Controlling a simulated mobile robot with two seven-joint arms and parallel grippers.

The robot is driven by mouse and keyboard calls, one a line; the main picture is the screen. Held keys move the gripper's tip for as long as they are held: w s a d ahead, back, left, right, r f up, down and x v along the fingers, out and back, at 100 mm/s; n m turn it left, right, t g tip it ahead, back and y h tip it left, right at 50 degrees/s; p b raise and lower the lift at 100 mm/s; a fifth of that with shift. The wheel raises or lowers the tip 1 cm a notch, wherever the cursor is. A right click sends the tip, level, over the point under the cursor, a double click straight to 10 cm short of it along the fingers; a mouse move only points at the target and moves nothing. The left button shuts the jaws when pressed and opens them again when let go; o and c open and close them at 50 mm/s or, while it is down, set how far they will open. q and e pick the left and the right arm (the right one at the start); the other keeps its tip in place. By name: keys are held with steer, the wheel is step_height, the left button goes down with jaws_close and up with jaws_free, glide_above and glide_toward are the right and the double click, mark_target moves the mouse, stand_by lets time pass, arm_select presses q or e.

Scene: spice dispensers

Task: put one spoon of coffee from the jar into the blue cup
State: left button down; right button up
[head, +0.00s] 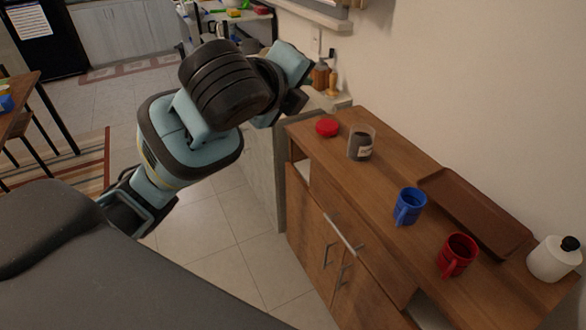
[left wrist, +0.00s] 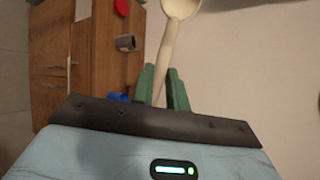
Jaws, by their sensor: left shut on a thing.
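My left gripper (left wrist: 161,78) is shut on the handle of a pale spoon (left wrist: 168,45); the bowl points away and is cut by the top edge, its visible part pale with no coffee seen. In the head view my left wrist is raised left of the cabinet, and I cannot make out the spoon there. The clear jar (head: 361,143) with dark coffee stands open on the cabinet top; it also shows in the left wrist view (left wrist: 126,43). The blue cup (head: 409,206) stands upright nearer me, partly hidden by a finger in the left wrist view (left wrist: 119,97). My right gripper is out of view.
A red lid (head: 327,128) lies beside the jar. A red mug (head: 457,257), a brown tray (head: 470,208) and a white bottle (head: 553,261) stand on the wooden cabinet (head: 376,184). The wall rises behind. The wood between jar and blue cup is clear.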

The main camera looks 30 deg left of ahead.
arm_select(q)
step_height(320, 180, up, 7)
steer(key=shift+f, duration=0.15)
stand_by(0.9)
stand_by(0.4)
steer(key=g, duration=0.2)
steer(key=r+g, duration=0.1)
steer(key=g, duration=0.1)
stand_by(1.3)
step_height(320, 180, down, 28)
steer(key=shift+f, duration=0.2)
